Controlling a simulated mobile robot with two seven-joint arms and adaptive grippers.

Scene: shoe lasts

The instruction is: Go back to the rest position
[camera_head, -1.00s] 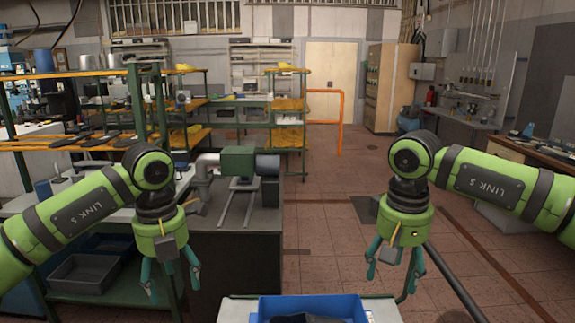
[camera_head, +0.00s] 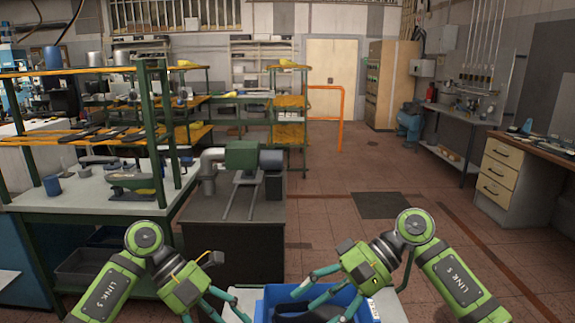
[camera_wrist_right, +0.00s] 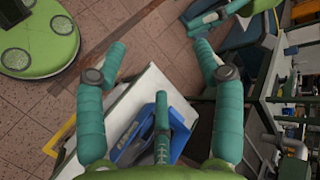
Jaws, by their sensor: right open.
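My left gripper (camera_head: 212,309) hangs at the bottom of the head view, left of the blue bin, with its teal fingers spread apart and nothing seen between them; its tips are partly cut off. My right gripper (camera_head: 312,292) reaches in from the right over the blue bin (camera_head: 376,306), fingers apart and empty. In the right wrist view the right gripper (camera_wrist_right: 160,58) is open, with the blue bin (camera_wrist_right: 178,106) below it. A dark object (camera_head: 306,314) lies in the bin; its shape is partly hidden.
The bin stands on a light table (camera_head: 392,308) at the bottom. A dark bench with a green machine (camera_head: 241,155) is behind it to the left. A green shelf rack (camera_head: 156,130) stands farther left. The tiled floor (camera_head: 345,235) to the right is open, with drawers (camera_head: 497,173) beyond.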

